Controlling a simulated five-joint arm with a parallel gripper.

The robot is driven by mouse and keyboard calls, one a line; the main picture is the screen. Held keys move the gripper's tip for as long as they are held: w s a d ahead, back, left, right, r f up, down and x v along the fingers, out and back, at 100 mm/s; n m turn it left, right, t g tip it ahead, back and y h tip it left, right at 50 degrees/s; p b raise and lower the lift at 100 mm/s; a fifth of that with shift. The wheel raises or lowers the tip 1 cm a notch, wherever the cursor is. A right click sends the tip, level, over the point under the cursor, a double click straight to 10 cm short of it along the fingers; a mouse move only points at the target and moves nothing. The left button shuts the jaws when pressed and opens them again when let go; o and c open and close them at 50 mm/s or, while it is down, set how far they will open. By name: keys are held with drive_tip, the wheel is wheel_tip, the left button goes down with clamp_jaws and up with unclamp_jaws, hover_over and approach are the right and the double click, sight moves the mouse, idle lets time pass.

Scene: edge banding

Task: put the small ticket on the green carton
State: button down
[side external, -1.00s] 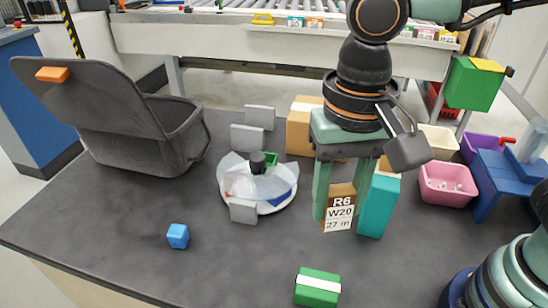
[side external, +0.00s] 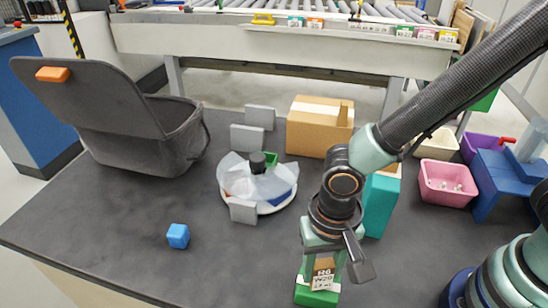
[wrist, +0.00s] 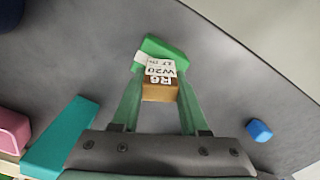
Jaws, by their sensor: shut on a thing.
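The small ticket (side external: 323,278), brown at the top with white printed panels reading R6 and W20, is between the fingers of my gripper (side external: 322,272). It also shows in the wrist view (wrist: 161,78), where my gripper (wrist: 158,92) is shut on its brown part. The green carton (side external: 316,298) lies on the table near the front edge, directly under the ticket. In the wrist view the carton (wrist: 168,47) sits just past the ticket, whose white end overlaps it. I cannot tell whether the ticket touches the carton.
A teal box (side external: 381,208) stands behind and right of my gripper. A blue cube (side external: 178,236) lies to the left. A white round dish with a plastic-wrapped item (side external: 257,185), a cardboard box (side external: 318,135) and a pink bin (side external: 447,185) stand farther back.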

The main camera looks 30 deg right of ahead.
sight(324, 263)
drive_tip(key=shift+f, duration=0.25)
drive_tip(key=shift+f, duration=0.1)
drive_tip(key=shift+c, duration=2.1)
unclamp_jaws()
wheel_tip(324, 263, up, 12)
drive_tip(key=w+d+r+n+t, duration=0.1)
drive_tip(key=w+d+r+t, duration=0.1)
drive_tip(key=d, duration=0.5)
drive_tip(key=w+d+r+n+t, duration=0.1)
drive_tip(key=w+d+r+n, duration=0.1)
drive_tip(key=d, duration=0.6)
drive_tip(key=w+d+r+n+t, duration=0.1)
drive_tip(key=w+d+r+t, duration=0.1)
drive_tip(key=d, duration=0.6)
drive_tip(key=shift+w+r+t, duration=0.3)
drive_tip(key=shift+w+r, duration=0.15)
drive_tip(key=shift+r, duration=0.1)
